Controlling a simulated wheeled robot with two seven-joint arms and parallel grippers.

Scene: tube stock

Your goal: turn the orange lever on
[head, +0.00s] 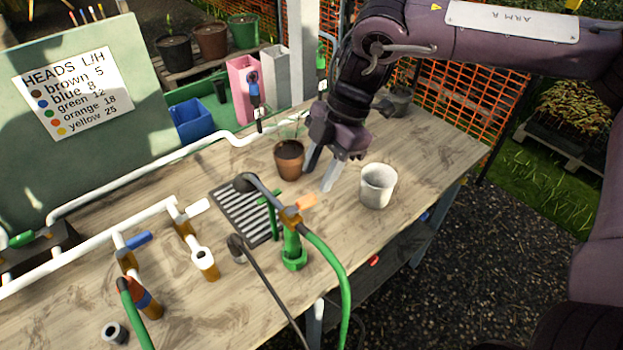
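The orange lever (306,201) sits on a brass valve (290,216) in the hose line above the workbench. It sticks out to the right, roughly across the hose run. A green stand (294,250) is under the valve. My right gripper (317,180) reaches down from the upper right, just behind the lever. Its two fingers are spread, with nothing seen between them. The fingers look apart from the lever. My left gripper is not in view.
A brown plant pot (289,160) is close left of my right gripper, and a white pot (378,186) close right. A green hose (337,268) curves off the bench front. A blue lever (138,240) and a white lever (197,208) are at left. The bench's right end is mostly clear.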

